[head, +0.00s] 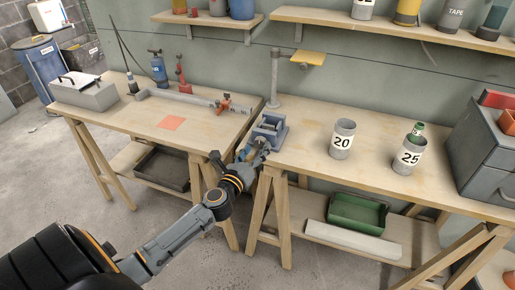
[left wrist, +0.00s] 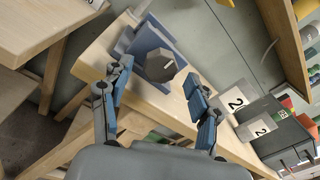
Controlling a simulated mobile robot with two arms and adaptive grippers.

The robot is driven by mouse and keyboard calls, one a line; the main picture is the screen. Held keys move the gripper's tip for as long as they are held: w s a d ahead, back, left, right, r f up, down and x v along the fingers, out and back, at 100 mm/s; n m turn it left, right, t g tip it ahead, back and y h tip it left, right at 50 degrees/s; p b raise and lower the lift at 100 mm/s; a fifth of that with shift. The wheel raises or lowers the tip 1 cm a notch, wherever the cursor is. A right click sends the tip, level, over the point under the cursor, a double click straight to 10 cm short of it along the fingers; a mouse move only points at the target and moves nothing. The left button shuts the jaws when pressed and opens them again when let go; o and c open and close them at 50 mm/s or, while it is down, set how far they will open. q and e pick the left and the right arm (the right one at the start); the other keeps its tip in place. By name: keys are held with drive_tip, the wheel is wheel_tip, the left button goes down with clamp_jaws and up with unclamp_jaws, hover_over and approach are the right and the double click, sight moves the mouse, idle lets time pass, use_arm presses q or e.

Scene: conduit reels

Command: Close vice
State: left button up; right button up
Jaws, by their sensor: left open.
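The blue vice (head: 275,128) stands at the left front corner of the right-hand bench. In the left wrist view the blue vice (left wrist: 147,38) shows behind a dark grey many-sided knob (left wrist: 160,66) that faces the camera. My left gripper (head: 254,146) is right at the vice's front. In the left wrist view my left gripper (left wrist: 158,76) is open, with one finger on each side of the knob and visible space around it. The gripper partly hides the vice in the head view, and the jaw gap is hard to make out. My right gripper is not in view.
Cans marked 20 (head: 342,140) and 25 (head: 409,155) stand on the right bench (head: 310,172), with a grey toolbox (head: 485,150) farther right. A thin post (head: 275,80) rises behind the vice. The left bench (head: 195,125) holds a grey box and tools.

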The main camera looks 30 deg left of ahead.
use_arm(q)
drive_tip(key=shift+w+a, duration=0.15)
drive_tip(key=shift+w, duration=0.65)
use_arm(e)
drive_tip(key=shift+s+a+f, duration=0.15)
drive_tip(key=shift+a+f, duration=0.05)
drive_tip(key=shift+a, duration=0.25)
use_arm(q)
drive_tip(key=shift+c, duration=0.6)
